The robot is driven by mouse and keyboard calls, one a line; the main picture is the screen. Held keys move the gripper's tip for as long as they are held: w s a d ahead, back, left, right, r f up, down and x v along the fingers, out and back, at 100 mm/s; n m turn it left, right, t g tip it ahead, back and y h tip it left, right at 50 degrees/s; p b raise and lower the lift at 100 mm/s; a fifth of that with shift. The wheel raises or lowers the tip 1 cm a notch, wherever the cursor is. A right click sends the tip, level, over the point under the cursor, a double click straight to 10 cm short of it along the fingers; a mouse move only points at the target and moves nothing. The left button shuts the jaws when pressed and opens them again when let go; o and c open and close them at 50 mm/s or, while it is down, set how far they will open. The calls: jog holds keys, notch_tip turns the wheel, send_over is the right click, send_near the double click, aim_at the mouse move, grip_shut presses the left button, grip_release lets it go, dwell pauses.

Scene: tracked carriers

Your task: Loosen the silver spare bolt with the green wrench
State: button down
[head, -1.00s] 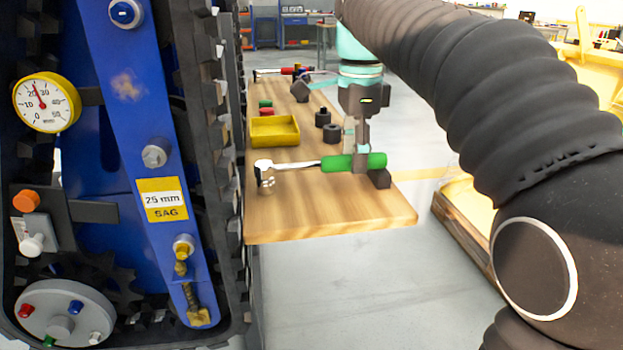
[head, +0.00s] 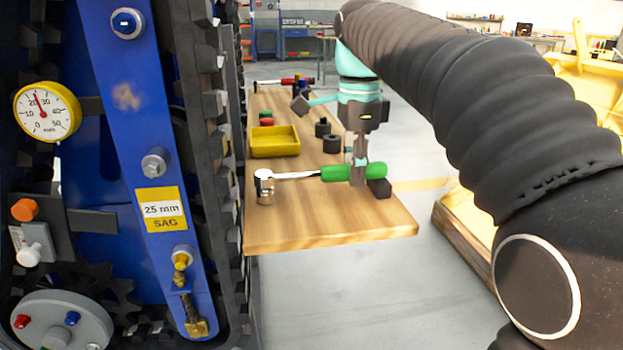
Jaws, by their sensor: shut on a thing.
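The silver spare bolt (head: 154,164) is on the blue arm of the tracked carrier at the left, above the 25 mm SAG label. The green wrench (head: 340,173) has a green handle, a silver shaft and a silver socket head (head: 264,184). It lies level over the near end of the wooden bench, head to the left. My gripper (head: 358,174) points down and is shut on the green handle. The wrench is well to the right of the bolt and apart from it. I cannot tell whether the wrench touches its supports.
The blue arm also bears a blue bolt (head: 126,23) and a yellow bolt (head: 182,257). A yellow gauge (head: 47,111) is at the left. On the bench (head: 330,228) are a yellow tray (head: 275,152), dark sockets (head: 332,144) and a red-handled tool (head: 297,81). Black track links stand between bench and bolts.

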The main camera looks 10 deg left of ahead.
jog(key=shift+r+p, duration=2.35)
jog(key=shift+r, duration=1.1)
